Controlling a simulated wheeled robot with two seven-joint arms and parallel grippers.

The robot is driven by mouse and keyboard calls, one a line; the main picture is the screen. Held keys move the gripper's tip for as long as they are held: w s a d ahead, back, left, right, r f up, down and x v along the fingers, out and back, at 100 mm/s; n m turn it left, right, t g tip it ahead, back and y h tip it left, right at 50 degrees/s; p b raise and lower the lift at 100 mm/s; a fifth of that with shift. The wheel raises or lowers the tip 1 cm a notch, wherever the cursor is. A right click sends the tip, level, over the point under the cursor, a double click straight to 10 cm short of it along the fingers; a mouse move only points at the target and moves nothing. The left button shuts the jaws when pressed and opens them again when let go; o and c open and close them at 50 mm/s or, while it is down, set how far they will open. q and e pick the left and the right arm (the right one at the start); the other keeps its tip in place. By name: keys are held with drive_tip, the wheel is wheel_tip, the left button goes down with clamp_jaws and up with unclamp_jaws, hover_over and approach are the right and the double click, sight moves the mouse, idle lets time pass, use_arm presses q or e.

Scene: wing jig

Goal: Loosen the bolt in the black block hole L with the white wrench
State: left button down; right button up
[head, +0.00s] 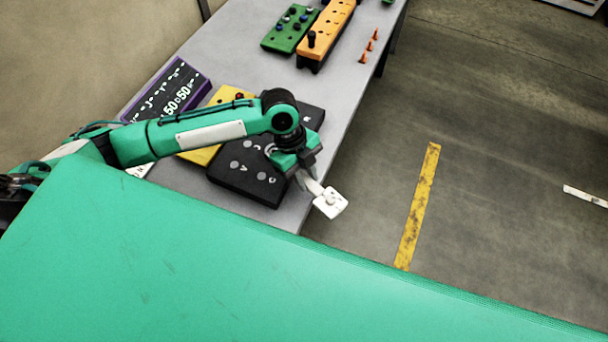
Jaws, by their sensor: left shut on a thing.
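My left gripper (304,179) is shut on the white wrench (331,203). The wrench's broad white end sticks out past the fingertips, beyond the table's right edge and over the floor. The black block (252,186) lies on the table just left of the gripper, with grey round spots and white letters on its top. My left arm crosses over the block and hides part of it. I cannot make out hole L or a bolt in it. My right gripper is not in view.
A yellow block (205,155) lies partly under my arm. A dark panel with a purple edge (172,92) is at left. A green block (290,28), an orange block (325,30) and small orange pegs (370,47) are farther back. The table (240,60) is clear between.

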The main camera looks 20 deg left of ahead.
use_arm(q)
drive_tip(key=shift+w+d+r+n+p, duration=0.15)
drive_tip(key=shift+w+n+p, duration=0.1)
drive_tip(key=shift+w+n, duration=0.1)
drive_tip(key=shift+w+d+r+n+p, duration=0.1)
drive_tip(key=shift+w+r+n+p, duration=0.1)
drive_tip(key=shift+w+n, duration=0.1)
drive_tip(key=shift+w+d+f+n+t, duration=0.1)
drive_tip(key=shift+w+f+n+t, duration=0.05)
drive_tip(key=shift+w+n+t, duration=0.2)
drive_tip(key=shift+w+d+r+n+t+p, duration=0.1)
drive_tip(key=shift+w+r+n+t+p, duration=0.05)
drive_tip(key=shift+w+n+p, duration=0.3)
drive_tip(key=shift+w+d+r+n+t+p, duration=0.15)
drive_tip(key=shift+n+p, duration=0.1)
drive_tip(key=shift+p, duration=0.25)
drive_tip(key=shift+w+f+n, duration=0.15)
drive_tip(key=shift+w+n, duration=0.25)
drive_tip(key=shift+w, duration=0.1)
drive_tip(key=shift+p, duration=0.35)
